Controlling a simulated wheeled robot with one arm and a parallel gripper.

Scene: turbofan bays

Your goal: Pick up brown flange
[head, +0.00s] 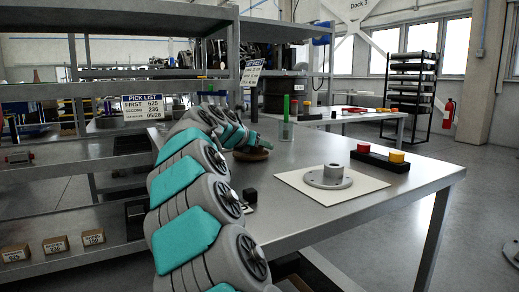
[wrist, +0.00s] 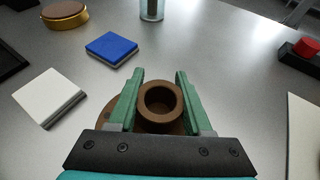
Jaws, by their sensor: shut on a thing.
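The brown flange (wrist: 160,89) is in the lower middle of the wrist view, its round hollow hub facing up. My gripper (wrist: 160,80) has one green finger on each side of the hub and is shut on it. Part of the flange's wide base shows beside the left finger; the rest is hidden by the fingers and the gripper body. In the head view, my arm reaches over the table, and a brown round base (head: 252,155) shows under its end. I cannot tell whether the flange touches the table.
A blue block (wrist: 111,47), a white block (wrist: 49,97) and a brown-topped gold disc (wrist: 65,13) lie nearby. A clear cup (head: 286,131) stands behind. To the right are a grey flange (head: 327,178) on a white sheet (head: 372,184) and a black button box (head: 379,159).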

